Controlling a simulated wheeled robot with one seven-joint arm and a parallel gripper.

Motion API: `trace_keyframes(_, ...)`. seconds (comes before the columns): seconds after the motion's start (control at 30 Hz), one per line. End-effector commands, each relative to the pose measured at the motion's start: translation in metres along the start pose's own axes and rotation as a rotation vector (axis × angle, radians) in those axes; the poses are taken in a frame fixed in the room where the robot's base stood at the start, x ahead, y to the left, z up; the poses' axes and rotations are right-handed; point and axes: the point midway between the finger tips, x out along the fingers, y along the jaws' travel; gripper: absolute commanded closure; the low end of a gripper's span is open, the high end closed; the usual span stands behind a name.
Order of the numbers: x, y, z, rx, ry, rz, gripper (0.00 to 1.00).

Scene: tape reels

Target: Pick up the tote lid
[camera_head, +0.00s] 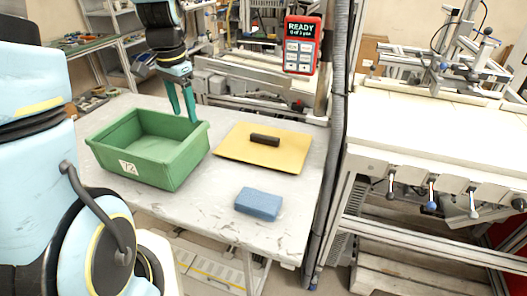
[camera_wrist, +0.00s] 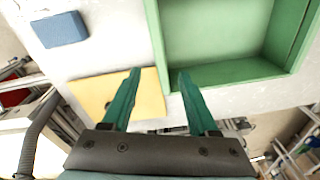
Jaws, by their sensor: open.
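The tote lid (camera_head: 238,150) is a flat yellow panel with a dark bar handle (camera_head: 264,140) on top. It lies on the grey table to the right of the green tote. In the wrist view the lid (camera_wrist: 88,88) is left of centre, and its handle is mostly hidden behind the left finger. The green tote (camera_head: 172,160) is open-topped, looks empty and bears a "72" label. My gripper (camera_head: 183,120) has teal fingers pointing down at the far right of the tote, left of the lid. In the wrist view my gripper (camera_wrist: 159,72) is open and empty.
A blue block (camera_head: 259,202) lies on the table (camera_head: 205,205) in front of the lid. A grey post (camera_head: 337,120) and a red handheld device (camera_head: 302,45) reading "READY" stand beyond the right edge. The table's front middle is clear.

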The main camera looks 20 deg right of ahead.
Motion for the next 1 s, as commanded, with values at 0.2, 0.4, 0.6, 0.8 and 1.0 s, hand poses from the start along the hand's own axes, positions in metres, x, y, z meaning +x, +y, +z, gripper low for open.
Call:
trace_keyframes(0.2,0.039,0.056,-0.134,0.772,-0.022,0.048,0.4)
trace_keyframes(0.4,0.054,0.106,-0.196,1.205,-0.028,0.077,0.4)
trace_keyframes(0.6,0.065,0.121,-0.209,1.32,-0.03,0.087,0.4)
trace_keyframes(0.8,0.096,0.121,-0.206,1.317,-0.031,0.088,0.4)
trace_keyframes(1.0,0.111,0.121,-0.204,1.315,-0.029,0.085,0.4)
